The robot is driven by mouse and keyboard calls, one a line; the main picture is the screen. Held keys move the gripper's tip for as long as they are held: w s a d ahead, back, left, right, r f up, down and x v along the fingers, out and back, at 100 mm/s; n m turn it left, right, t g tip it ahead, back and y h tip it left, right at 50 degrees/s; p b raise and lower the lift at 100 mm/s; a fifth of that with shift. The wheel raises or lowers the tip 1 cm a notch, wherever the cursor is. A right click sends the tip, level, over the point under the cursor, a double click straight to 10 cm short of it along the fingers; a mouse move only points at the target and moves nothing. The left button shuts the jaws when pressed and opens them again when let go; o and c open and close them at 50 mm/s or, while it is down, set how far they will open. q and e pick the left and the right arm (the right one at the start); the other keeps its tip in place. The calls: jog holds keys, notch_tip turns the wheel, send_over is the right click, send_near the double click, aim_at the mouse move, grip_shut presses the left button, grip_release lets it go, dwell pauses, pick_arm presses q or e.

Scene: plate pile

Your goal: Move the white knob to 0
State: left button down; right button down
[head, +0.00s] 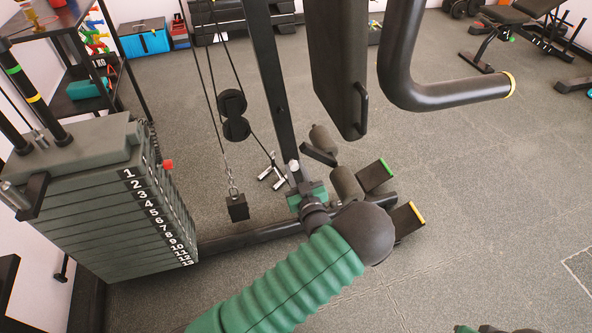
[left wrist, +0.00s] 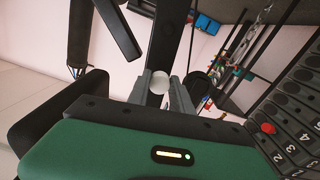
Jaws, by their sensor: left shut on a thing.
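The white knob (head: 293,166) is on the dark upright post (head: 268,80) of the weight machine, low down in the head view. It also shows in the left wrist view (left wrist: 160,82), between the two grey fingers. My left gripper (head: 294,177) reaches it from below in the picture and is shut on it. The fingers lie on either side of the knob. Any numbers or marks by the knob cannot be made out. My right gripper does not show.
A numbered weight stack (head: 100,205) with a red pin (head: 167,165) stands at the left. A cable hangs with a black weight block (head: 237,207). Padded rollers (head: 346,185) are right of my left gripper, and a black seat pad (head: 338,70) is above. Floor is open at right.

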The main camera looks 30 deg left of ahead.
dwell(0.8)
pick_arm(q)
jog(key=shift+x, duration=1.35)
jog(key=shift+d, duration=0.1)
jog(key=c, duration=1.5)
grip_release()
jog(key=shift+w, duration=0.1)
jog(key=o, duration=0.4)
